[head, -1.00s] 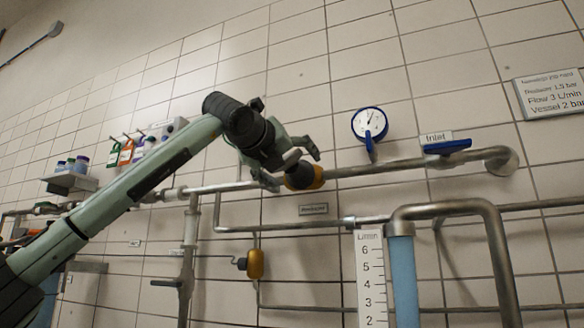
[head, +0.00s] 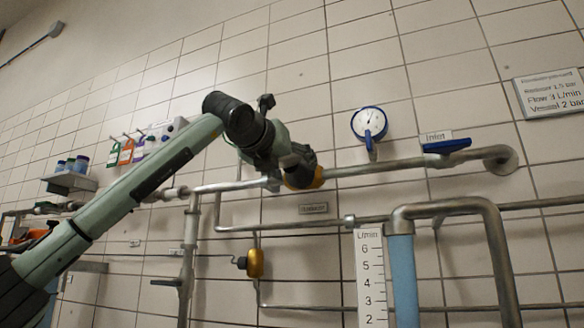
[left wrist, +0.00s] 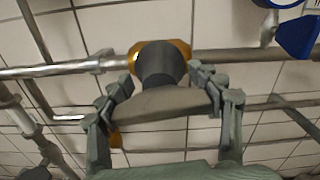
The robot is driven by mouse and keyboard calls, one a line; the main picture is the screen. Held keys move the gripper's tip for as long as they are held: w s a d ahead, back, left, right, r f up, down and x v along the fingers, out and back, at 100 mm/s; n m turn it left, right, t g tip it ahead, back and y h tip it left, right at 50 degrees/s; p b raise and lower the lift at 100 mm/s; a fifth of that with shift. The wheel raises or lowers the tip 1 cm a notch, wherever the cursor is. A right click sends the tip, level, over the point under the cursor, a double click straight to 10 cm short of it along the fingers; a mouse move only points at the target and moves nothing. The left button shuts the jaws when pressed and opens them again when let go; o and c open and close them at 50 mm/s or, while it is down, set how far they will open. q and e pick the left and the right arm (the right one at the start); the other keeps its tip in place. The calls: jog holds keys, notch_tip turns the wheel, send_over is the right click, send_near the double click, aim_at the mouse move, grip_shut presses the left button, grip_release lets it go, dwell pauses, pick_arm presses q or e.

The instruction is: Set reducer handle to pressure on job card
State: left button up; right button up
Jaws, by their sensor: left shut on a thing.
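The pressure reducer (head: 317,178) is a brass body on the upper pipe, mostly hidden by my left gripper (head: 294,166) in the head view. In the left wrist view its brass body (left wrist: 182,50) shows behind a dark grey handle (left wrist: 160,66). My left gripper (left wrist: 163,84) has one finger on each side of the handle and is shut on it. The pressure gauge (head: 369,122) has a blue rim, and its needle points roughly upward; the value is too small to read. The job card (head: 551,94) on the wall appears to read reducer 1.5 bar, flow 3 L/min, vessel 2 bar.
A blue inlet lever (head: 447,146) sits on the upper pipe at the right. A flow scale (head: 371,275) stands beside a blue tube (head: 404,280). A small brass valve (head: 255,263) hangs below the reducer. Bottles stand on a shelf (head: 70,183) at the left.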

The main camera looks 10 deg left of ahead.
pick_arm(q)
jog(key=o, duration=1.2)
jog(key=s+a, duration=0.2)
jog(key=s, duration=0.9)
jog(key=shift+s+a, duration=0.15)
jog(key=shift+s, duration=0.25)
dwell(1.0)
